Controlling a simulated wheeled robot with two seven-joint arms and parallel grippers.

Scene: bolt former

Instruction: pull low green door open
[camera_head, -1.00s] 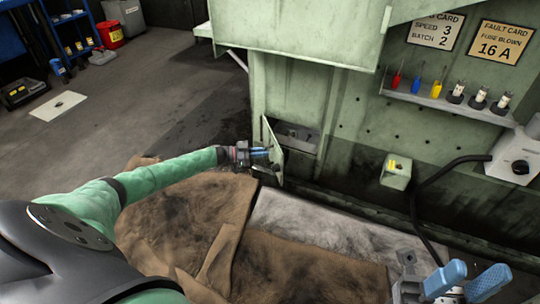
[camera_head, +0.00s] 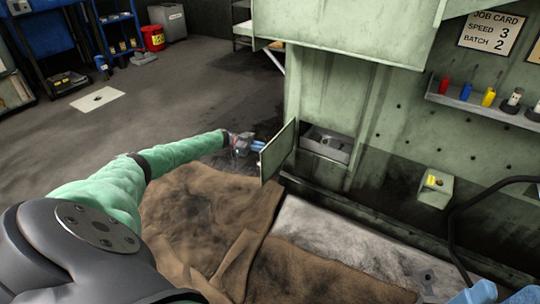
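The low green door (camera_head: 279,152) stands swung out from the pale green machine (camera_head: 322,95), to the left of a small recess (camera_head: 326,144). The recess is uncovered, with a grey tray-like part inside. My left gripper (camera_head: 258,146) is at the door's left side, its blue fingertips touching or very near the panel. The fingertips are small and partly hidden, so I cannot tell whether they are open or shut.
Brown mats (camera_head: 205,215) and a grey-white slab (camera_head: 335,235) lie below the machine. A small green box (camera_head: 435,187) and a black hose (camera_head: 468,205) are on the right. A shelf (camera_head: 480,107) holds coloured tools.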

